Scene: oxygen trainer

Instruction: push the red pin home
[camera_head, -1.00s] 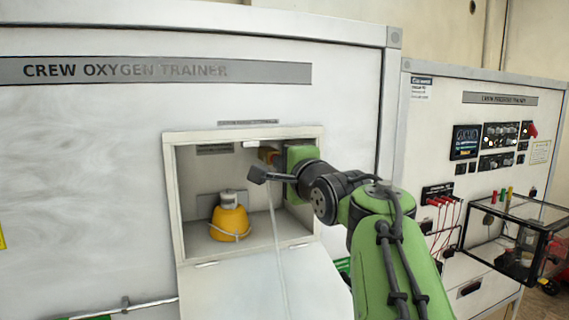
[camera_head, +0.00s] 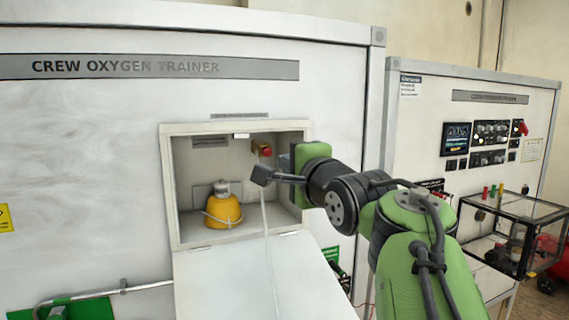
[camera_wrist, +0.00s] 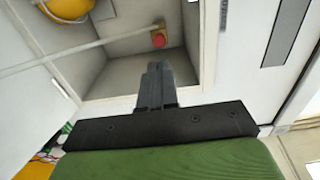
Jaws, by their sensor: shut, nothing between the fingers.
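The red pin (camera_head: 266,151) shows as a small red end on a brass fitting (camera_head: 255,148) at the upper back of the open compartment (camera_head: 166,190). In the wrist view the red pin (camera_wrist: 159,39) lies a little beyond my fingertips, with a clear gap. My gripper (camera_head: 260,176) is shut and empty, in front of the compartment; it also shows in the wrist view (camera_wrist: 154,68). How far the pin sticks out is too small to tell.
A yellow mask or bag with a grey top (camera_head: 223,210) sits on the compartment floor at left. A pale cord (camera_head: 267,235) hangs down past my fingertips over the lowered door (camera_head: 230,285). The compartment's right wall is close to my wrist.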

